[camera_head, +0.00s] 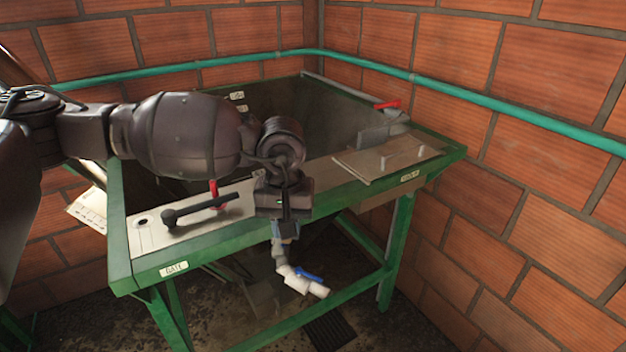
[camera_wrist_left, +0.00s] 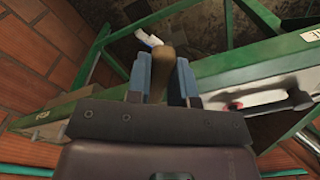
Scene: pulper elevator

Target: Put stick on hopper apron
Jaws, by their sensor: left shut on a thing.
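My left gripper (camera_head: 287,232) hangs just past the front edge of the green-framed hopper table (camera_head: 240,245), pointing down. In the left wrist view its blue fingers (camera_wrist_left: 162,82) are shut on a brown wooden stick (camera_wrist_left: 158,68). The stick's far end reaches past the fingertips; in the head view I cannot clearly make it out. The hopper (camera_head: 320,110) is a dark basin in the table. Pale plates border it at the front left (camera_head: 150,235) and right (camera_head: 365,170); no label I can read names the apron. My right gripper is not in view.
Two pegs stand on the right plate. A white pipe with a blue valve (camera_head: 308,273) is below the gripper. Brick walls and a green pipe (camera_head: 470,92) close the back.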

